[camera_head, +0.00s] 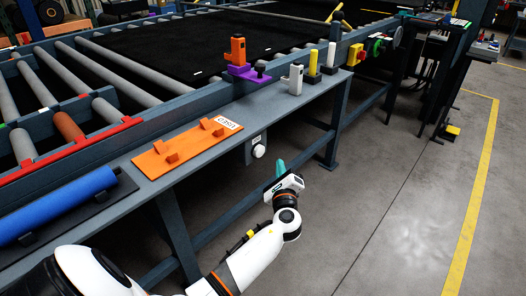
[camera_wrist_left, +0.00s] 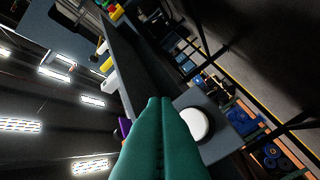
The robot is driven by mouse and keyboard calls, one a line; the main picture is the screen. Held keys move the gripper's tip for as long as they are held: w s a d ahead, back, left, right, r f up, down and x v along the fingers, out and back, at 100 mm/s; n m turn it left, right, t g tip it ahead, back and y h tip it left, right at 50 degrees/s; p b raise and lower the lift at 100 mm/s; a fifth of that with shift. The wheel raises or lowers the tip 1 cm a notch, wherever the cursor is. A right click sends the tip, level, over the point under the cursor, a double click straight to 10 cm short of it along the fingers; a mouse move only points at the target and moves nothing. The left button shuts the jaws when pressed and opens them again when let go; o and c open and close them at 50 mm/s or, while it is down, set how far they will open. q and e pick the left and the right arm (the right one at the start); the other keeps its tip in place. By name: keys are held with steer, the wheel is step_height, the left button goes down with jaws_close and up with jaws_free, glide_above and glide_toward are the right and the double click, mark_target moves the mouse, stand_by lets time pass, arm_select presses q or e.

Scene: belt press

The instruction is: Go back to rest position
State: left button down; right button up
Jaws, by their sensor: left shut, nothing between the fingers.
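My left arm comes in from the bottom left in the head view, and its gripper (camera_head: 281,169) is held in the air beside the front edge of the grey bench shelf (camera_head: 270,105). Its teal fingers are shut with nothing between them. In the left wrist view the closed fingertips (camera_wrist_left: 160,101) point up at the bench. A round white knob (camera_head: 259,151) on the bench front is close to the gripper; it also shows in the left wrist view (camera_wrist_left: 196,125). My right gripper is not in view.
On the bench lie an orange plate (camera_head: 188,147), a blue roller (camera_head: 58,204) and a purple block with an orange part (camera_head: 237,52). White (camera_head: 295,79) and yellow (camera_head: 314,66) pieces stand farther along. Belt rollers are behind.

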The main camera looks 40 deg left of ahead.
arm_select(q)
steer(key=s+d+f+n+g+h+p, duration=0.1)
steer(key=s+f+g+h, duration=0.15)
steer(key=f, duration=0.75)
steer(key=s+d+f+n+g+h+p, duration=0.1)
steer(key=s+d+f+h, duration=0.15)
steer(key=f, duration=0.75)
steer(key=s+d+f+n+g+h, duration=0.3)
steer(key=s+f+g, duration=0.1)
steer(key=s+f, duration=0.95)
steer(key=s+d+f+n+g+h+p, duration=0.1)
steer(key=s+f, duration=0.4)
steer(key=s, duration=0.6)
steer(key=s+d+f+n+g+h+p, duration=0.1)
steer(key=s+f+n, duration=0.4)
steer(key=s, duration=0.6)
steer(key=s+d+f+n+g+h, duration=0.2)
steer(key=s+d+f+n+g, duration=0.1)
steer(key=s, duration=0.8)
steer(key=shift+d+f+n+g+p, duration=0.35)
steer(key=shift+f+n+g+p, duration=0.1)
steer(key=shift+f+n, duration=0.45)
